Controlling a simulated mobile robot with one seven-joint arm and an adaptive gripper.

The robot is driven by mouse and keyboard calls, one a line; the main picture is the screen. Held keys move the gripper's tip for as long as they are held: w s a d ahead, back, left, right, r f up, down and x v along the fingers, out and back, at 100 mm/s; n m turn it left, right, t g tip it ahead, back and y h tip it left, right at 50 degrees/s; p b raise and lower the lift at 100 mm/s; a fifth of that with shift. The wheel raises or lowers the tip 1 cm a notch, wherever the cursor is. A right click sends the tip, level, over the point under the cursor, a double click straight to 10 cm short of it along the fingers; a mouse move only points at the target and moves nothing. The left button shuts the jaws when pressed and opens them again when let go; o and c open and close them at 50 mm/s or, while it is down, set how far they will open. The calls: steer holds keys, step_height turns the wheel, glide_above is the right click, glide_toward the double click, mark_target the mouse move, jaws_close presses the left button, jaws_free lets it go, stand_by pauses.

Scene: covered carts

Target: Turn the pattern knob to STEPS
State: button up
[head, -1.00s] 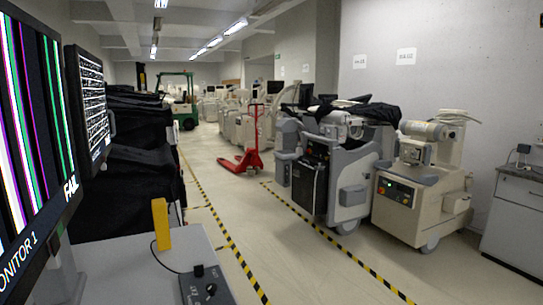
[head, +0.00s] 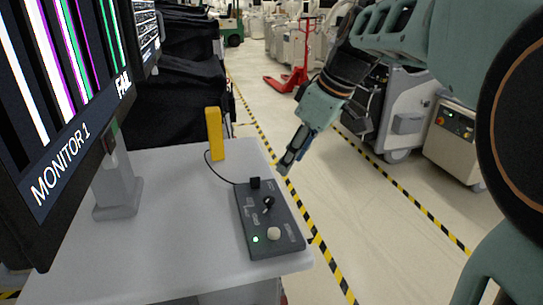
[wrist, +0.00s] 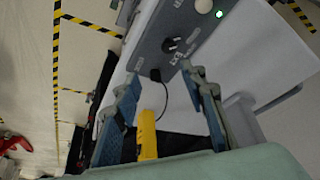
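A dark grey control box (head: 284,212) lies on the pale table top. It bears a black pointer knob (head: 267,202), a round white button (head: 274,233) and a lit green lamp (head: 255,240). The black knob also shows in the wrist view (wrist: 171,44); the lettering around it is too small to read. My gripper (head: 287,163) is beyond the box, above the table's right edge, apart from the knob. In the wrist view its two fingers (wrist: 162,88) are spread with nothing between them gripped. Monitor 1 (head: 70,160) shows vertical coloured stripes and the word FAIL.
A yellow upright block (head: 215,133) stands at the table's back, with a black cable near it running to the box's plug (head: 255,183). The monitor stand (head: 118,190) is at left. A red pallet jack (head: 300,70) and carts are beyond. Table between stand and box is clear.

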mark_target(269, 199)
steer(key=x, duration=0.4)
steer(key=s+b+x, duration=0.1)
steer(key=x, duration=0.6)
steer(key=shift+s+a+f, duration=0.25)
steer(key=shift+a+f, duration=0.15)
steer(key=shift+c, duration=0.4)
jaws_close()
